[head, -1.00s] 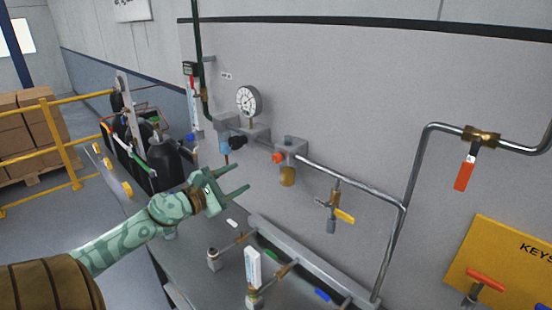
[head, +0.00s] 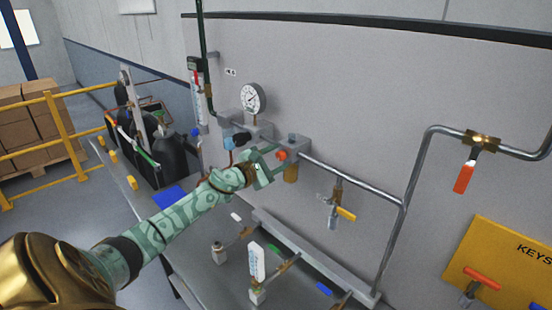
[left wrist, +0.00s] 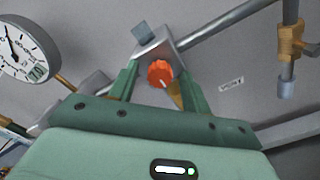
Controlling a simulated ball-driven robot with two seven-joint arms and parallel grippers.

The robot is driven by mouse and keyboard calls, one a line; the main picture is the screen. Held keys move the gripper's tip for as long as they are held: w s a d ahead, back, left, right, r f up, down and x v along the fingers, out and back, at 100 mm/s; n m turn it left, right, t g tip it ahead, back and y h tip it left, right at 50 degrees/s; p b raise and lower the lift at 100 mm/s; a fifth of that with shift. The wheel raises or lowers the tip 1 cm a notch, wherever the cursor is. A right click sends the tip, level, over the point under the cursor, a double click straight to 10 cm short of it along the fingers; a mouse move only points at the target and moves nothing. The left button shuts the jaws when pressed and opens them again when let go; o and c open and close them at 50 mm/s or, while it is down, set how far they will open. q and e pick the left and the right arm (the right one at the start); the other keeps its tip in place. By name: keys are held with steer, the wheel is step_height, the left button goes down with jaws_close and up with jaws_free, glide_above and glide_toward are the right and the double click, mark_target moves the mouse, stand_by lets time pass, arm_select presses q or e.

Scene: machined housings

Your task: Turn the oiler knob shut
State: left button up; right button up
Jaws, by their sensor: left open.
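The oiler is a grey block on the wall pipe with an orange knob (head: 282,155) on its front and an amber bowl (head: 291,173) below. In the left wrist view, the orange knob (left wrist: 160,73) is round and ribbed with a pale mark on its face. My left gripper (head: 274,163) is open, its fingers pointing at the oiler. In the left wrist view its two fingers (left wrist: 159,80) stand on either side of the knob, with gaps showing. I cannot tell how deep the knob sits between them. The amber bowl is partly hidden. My right gripper is not in view.
A pressure gauge (head: 253,98) and a blue filter bowl (head: 229,150) are left of the oiler. A yellow-handled valve (head: 345,213) hangs to the right, and a red-handled valve (head: 464,178) farther right. A white thermometer-like gauge (head: 257,261) stands on the bench below.

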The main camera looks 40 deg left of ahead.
arm_select(q)
steer(key=c, duration=1)
